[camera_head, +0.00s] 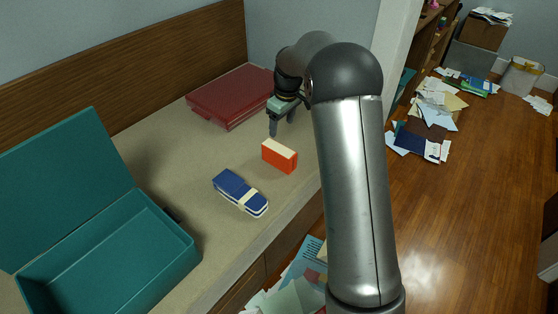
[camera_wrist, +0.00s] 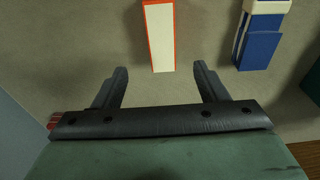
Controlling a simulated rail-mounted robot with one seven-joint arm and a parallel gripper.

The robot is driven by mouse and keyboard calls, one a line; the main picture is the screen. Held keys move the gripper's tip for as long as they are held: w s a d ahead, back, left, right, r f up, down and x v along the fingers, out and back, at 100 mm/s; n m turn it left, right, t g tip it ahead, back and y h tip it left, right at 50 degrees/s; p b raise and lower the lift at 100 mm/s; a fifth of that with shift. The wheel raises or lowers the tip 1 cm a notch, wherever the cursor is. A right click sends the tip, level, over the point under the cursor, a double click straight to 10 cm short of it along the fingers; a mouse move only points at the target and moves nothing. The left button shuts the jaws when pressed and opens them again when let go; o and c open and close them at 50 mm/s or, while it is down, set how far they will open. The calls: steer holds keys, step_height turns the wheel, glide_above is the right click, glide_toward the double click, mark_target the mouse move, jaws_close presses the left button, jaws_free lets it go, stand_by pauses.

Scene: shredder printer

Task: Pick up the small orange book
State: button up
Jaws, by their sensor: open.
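The small orange book (camera_head: 279,156) stands on the desk with its cream page edges facing up in the head view. In the wrist view the book (camera_wrist: 160,38) is at the top centre, beyond the fingertips and lined up with the gap between them. My gripper (camera_head: 281,126) is open and empty, above the desk on the far side of the book in the head view. Both of its fingers also show in the wrist view (camera_wrist: 158,73), with bare desk between them. They appear apart from the book.
A blue bundle with a pale band (camera_head: 240,192) lies near the orange book. A dark red box (camera_head: 230,96) sits at the back of the desk. An open teal box (camera_head: 178,236) is at the left. Papers (camera_head: 430,115) litter the floor.

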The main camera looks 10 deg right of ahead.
mark_target(279, 148)
steer(key=f, duration=0.3)
steer(key=f+b, duration=0.1)
steer(key=f, duration=0.4)
steer(key=shift+w+a+f+b, duration=0.35)
steer(key=shift+w, duration=0.05)
steer(key=shift+a+f+b, duration=0.15)
steer(key=shift+f+b, duration=0.65)
steer(key=shift+f, duration=1.9)
steer(key=c, duration=1.2)
steer(key=shift+r, duration=0.1)
steer(key=shift+r, duration=0.1)
